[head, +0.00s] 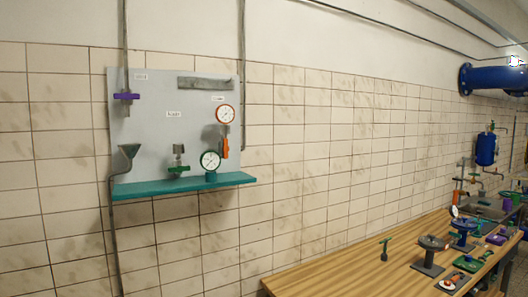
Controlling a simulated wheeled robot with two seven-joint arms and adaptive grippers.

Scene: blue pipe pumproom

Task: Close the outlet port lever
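A grey panel (150,98) hangs on the tiled wall at the left of the head view, above a teal shelf (232,180). An orange lever (225,148) hangs roughly vertical below a red-rimmed gauge (225,114). A purple handle (126,97) sits level on a pipe at the panel's left. A green handle (179,169) sits under a small grey fitting near the shelf. The small labels are too blurred to read, so I cannot tell which part is the outlet port lever. Neither of my grippers is in view.
A green-rimmed gauge (210,161) stands on the shelf, and a grey funnel (128,152) tops a pipe at its left. A wooden table (345,269) at lower right carries several valves and fittings. A blue pipe (492,78) juts in at upper right.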

